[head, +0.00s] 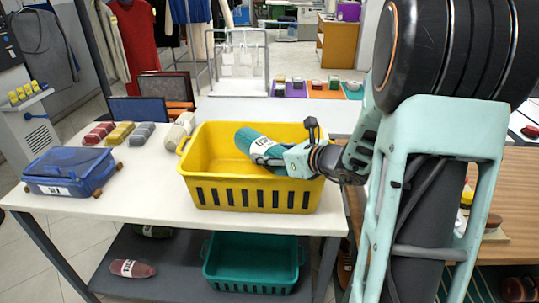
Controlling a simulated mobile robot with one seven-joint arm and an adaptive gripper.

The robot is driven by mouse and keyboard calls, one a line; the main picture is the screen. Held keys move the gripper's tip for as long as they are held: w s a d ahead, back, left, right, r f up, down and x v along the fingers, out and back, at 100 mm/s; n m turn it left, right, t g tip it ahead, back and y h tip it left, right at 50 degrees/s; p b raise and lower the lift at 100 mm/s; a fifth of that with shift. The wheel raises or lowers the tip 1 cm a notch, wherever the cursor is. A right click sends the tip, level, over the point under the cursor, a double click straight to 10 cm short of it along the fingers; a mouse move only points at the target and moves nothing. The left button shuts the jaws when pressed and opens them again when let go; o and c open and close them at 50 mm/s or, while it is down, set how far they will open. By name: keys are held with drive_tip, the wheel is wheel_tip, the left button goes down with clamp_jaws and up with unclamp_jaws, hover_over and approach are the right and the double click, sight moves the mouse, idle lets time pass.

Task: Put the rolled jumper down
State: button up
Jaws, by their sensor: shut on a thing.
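The rolled jumper (250,143) is a teal roll with a white label band. It shows in the head view inside the opening of the yellow basket (248,197), on the white table. My gripper (281,158) reaches in from the right over the basket's rim and is shut on the label end of the roll. The roll slopes up to the left, in front of the basket's back wall. Its underside is partly hidden, so I cannot tell whether it touches the basket floor.
A blue lidded box (70,171) stands at the table's left. Red, yellow and grey rolls (121,133) lie along the back, and a cream roll (180,131) lies beside the basket. A teal basket (252,262) is on the shelf below. The table's front left is bare.

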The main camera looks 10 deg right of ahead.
drive_tip(key=o, duration=1.5)
drive_tip(key=shift+s+f, duration=0.15)
drive_tip(key=shift+f, duration=0.25)
drive_tip(key=shift+r, duration=0.1)
drive_tip(key=shift+r+p, duration=0.25)
drive_tip(key=shift+p, duration=0.25)
drive_tip(key=v, duration=0.5)
drive_tip(key=r+p+v, duration=0.1)
drive_tip(key=v, duration=0.4)
drive_tip(key=shift+s+d+r, duration=0.1)
drive_tip(key=shift+d, duration=0.05)
drive_tip(key=shift+s+d+r, duration=0.2)
drive_tip(key=shift+s+d, duration=0.05)
drive_tip(key=shift+s, duration=0.35)
